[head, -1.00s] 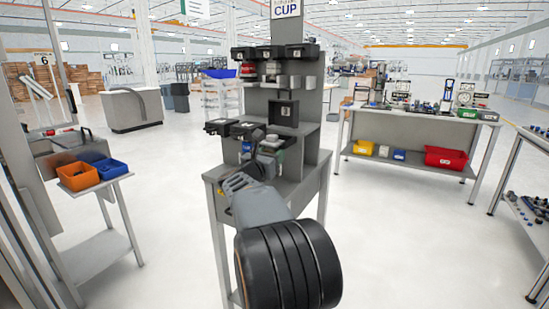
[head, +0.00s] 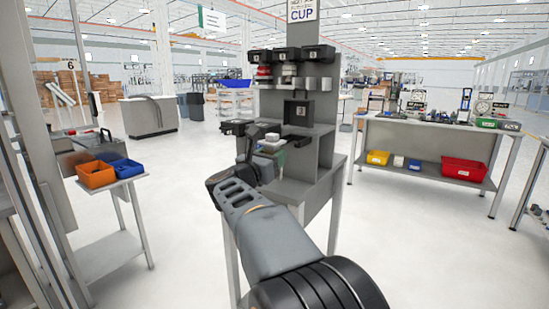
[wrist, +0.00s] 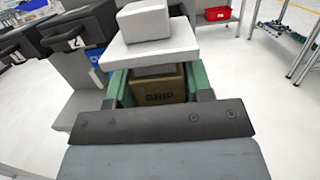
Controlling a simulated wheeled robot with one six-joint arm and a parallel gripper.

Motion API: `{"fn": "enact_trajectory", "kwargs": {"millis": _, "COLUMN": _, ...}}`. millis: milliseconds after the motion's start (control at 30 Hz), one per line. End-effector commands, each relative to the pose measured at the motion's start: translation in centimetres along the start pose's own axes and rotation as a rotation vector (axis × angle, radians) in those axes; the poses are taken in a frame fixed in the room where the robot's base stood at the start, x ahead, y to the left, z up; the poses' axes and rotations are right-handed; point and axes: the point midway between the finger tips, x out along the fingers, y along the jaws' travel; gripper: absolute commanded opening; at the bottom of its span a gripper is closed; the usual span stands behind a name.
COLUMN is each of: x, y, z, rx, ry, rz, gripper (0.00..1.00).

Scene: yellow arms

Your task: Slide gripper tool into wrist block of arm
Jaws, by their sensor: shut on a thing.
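The gripper tool (wrist: 160,88) has a brown body marked GRIP and a stepped pale grey block on top. It sits between the green fingers of my gripper (wrist: 155,78), which are shut on it. In the head view my gripper (head: 270,155) is in front of the grey tool stand (head: 330,100), and the pale top of the tool shows small above it. A black numbered block (wrist: 75,32), reading 2, is at upper left in the wrist view, apart from the tool. In the head view my wrist partly covers the lower black blocks (head: 236,127).
Three black blocks (head: 290,57) line the stand's top, with a red-and-grey tool (head: 264,72) beneath the left one. Another black block (head: 298,112) stands at mid-height. A side table holds orange (head: 96,174) and blue (head: 126,168) bins. A workbench (head: 432,130) stands at right.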

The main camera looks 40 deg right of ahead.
Motion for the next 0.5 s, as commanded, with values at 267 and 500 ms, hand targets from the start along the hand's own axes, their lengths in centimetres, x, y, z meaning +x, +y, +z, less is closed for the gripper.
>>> {"fn": "enact_trajectory", "kwargs": {"millis": 267, "x": -3.8, "y": 0.1, "z": 1.3, "rx": 0.005, "ry": -0.003, "rz": 0.005, "gripper": 0.0}}
{"fn": "enact_trajectory", "kwargs": {"millis": 500, "x": -7.1, "y": 0.1, "z": 2.5, "rx": 0.005, "ry": -0.001, "rz": 0.006, "gripper": 0.0}}
